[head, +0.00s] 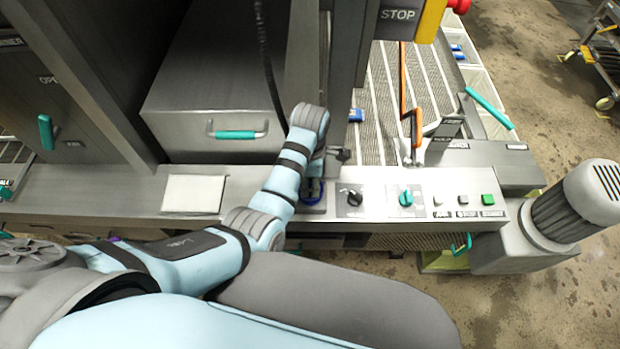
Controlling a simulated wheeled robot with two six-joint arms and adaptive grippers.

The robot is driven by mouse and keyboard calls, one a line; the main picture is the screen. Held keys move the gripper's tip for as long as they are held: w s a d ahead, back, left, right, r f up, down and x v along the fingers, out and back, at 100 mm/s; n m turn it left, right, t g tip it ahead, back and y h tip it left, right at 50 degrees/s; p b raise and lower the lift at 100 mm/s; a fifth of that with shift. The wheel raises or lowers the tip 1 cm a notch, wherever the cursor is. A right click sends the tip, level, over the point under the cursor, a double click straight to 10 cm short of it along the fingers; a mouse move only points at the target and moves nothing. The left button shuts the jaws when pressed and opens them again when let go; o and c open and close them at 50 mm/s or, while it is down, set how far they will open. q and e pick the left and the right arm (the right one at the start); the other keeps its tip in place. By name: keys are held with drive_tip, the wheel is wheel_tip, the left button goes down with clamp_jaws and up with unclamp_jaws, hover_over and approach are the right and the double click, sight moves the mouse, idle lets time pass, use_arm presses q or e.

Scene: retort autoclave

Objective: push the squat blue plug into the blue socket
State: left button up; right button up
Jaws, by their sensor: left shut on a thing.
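My left gripper (314,178) points down at the left end of the grey control panel, just left of the black knob. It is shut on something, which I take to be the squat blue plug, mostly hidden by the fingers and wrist. The blue socket (313,198) shows as a dark blue ring on the panel right under the fingertips. The gripper is over the ring. I cannot tell how deep the plug sits in it. My right gripper is not in view.
The panel carries a black knob (354,198), a teal knob (406,198) and buttons to the right. A dark cable (266,60) hangs behind my left wrist. A drawer-like box with a teal handle (235,135) stands behind left. A small blue item (356,115) lies behind the panel.

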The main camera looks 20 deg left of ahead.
use_arm(q)
drive_tip(key=shift+f, duration=0.2)
drive_tip(key=o, duration=1.2)
drive_tip(key=shift+c, duration=0.2)
wheel_tip(320, 180, up, 8)
drive_tip(key=shift+f, duration=0.25)
